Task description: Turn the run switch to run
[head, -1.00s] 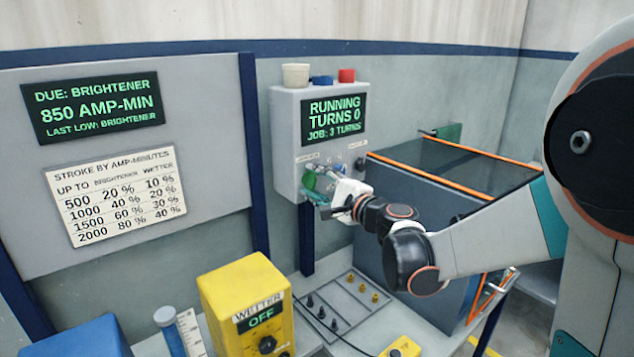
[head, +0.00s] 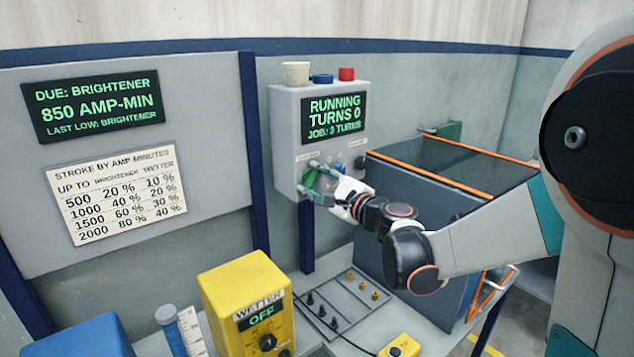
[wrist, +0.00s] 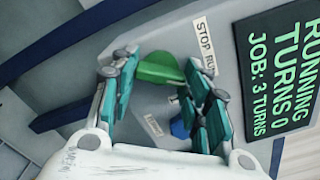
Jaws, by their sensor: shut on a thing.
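The run switch is a green knob (wrist: 160,68) on the front of the grey control box (head: 284,140), beside a small "STOP RUN" label (wrist: 204,46). In the head view the green knob (head: 310,179) is partly covered by my gripper (head: 318,182). In the wrist view my gripper (wrist: 160,80) has its teal-padded fingers on either side of the knob and is shut on it. The box's display (head: 334,118) reads "RUNNING, TURNS 0, JOB: 3 TURNS".
A blue knob (wrist: 180,129) sits close beside my fingers on the same panel. A dark tank (head: 420,210) with orange edges stands right of the box, near my arm. A yellow wetter unit (head: 225,300) reading "OFF" stands below left.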

